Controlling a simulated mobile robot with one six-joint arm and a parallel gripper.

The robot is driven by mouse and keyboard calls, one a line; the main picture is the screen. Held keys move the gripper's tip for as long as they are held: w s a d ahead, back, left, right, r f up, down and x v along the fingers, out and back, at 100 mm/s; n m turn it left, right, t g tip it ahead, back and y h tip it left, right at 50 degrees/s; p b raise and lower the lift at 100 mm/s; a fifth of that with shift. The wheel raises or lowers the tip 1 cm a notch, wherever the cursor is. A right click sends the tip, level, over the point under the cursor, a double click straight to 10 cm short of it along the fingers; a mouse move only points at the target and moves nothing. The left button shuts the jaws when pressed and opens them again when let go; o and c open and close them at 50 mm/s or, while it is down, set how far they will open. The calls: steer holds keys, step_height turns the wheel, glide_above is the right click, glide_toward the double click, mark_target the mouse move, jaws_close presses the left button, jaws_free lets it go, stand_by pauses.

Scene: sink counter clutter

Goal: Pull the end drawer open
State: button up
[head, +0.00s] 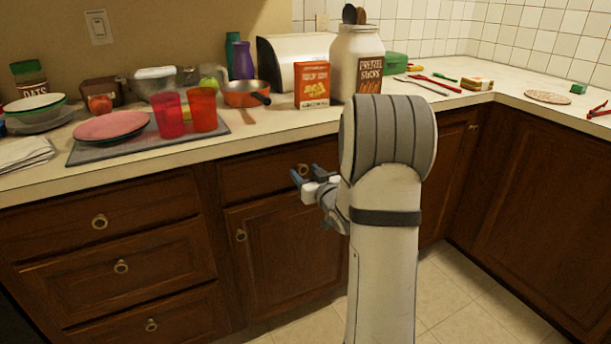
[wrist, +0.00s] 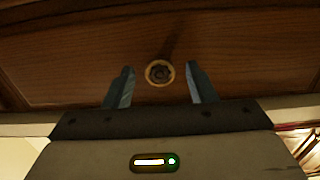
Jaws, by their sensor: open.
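My gripper (head: 314,177) is open in front of a dark wooden drawer (head: 250,178) under the counter, in the middle of the head view. The drawer's round brass knob (wrist: 160,73) lies between my two fingertips in the wrist view, a little beyond them, with no visible contact. The same knob shows beside the fingers in the head view (head: 303,169). The drawer front looks flush with the cabinet. A stack of drawers with round knobs stands to the left, with a top drawer (head: 105,222), a middle drawer (head: 90,270) and a bottom drawer (head: 190,322). All look shut.
A cabinet door (head: 285,250) is below the drawer by my gripper. The counter above holds a grey mat (head: 95,153), red cups, an orange pan (head: 243,95), a red box (head: 312,84) and a large jar (head: 356,62). The tiled floor (head: 470,300) at right is clear.

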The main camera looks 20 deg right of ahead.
jaws_close()
stand_by(0.5)
steer(key=shift+a, duration=0.15)
